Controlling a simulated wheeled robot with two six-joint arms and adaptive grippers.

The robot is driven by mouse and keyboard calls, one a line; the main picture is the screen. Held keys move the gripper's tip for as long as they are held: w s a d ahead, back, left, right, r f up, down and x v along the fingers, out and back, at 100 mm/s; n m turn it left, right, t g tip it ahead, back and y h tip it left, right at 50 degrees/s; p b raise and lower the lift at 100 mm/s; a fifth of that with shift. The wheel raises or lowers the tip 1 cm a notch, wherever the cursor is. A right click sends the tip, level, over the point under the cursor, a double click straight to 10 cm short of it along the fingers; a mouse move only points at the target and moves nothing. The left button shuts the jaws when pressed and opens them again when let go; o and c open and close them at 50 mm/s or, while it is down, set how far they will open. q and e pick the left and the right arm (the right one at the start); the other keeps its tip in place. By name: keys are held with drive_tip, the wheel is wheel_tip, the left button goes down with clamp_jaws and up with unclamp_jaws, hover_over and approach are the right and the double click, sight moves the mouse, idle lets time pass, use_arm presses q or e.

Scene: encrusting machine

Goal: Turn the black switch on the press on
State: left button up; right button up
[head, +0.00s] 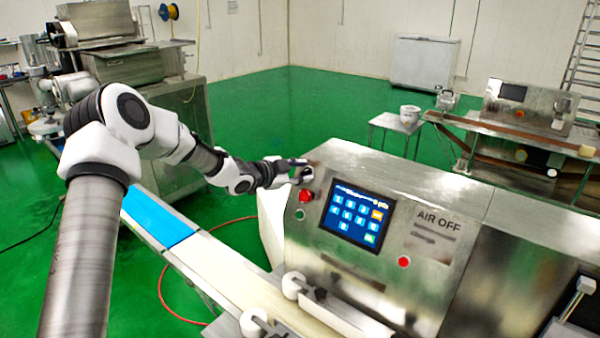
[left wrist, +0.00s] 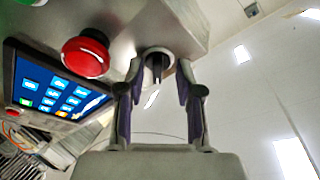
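The press (head: 460,235) is a metal machine with a screen on its sloped front. In the left wrist view its black switch (left wrist: 157,66) sits on a round pale base near the panel's edge. My left gripper (left wrist: 158,72) is open, with one finger on each side of the switch; I cannot tell whether either finger touches it. In the head view my left gripper (head: 302,169) is at the panel's upper left corner and largely hides the switch. My right gripper is not in view.
A red button (head: 306,196) is close below my left gripper; it also shows in the left wrist view (left wrist: 86,53). The lit touchscreen (head: 355,214) is to its right. A conveyor with a blue belt (head: 158,218) runs left of the press. Green floor (head: 300,105) is open behind.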

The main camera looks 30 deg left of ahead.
use_arm(q)
drive_tip(key=v, duration=0.7)
drive_tip(key=shift+s, duration=0.2)
drive_tip(key=shift+w, duration=0.1)
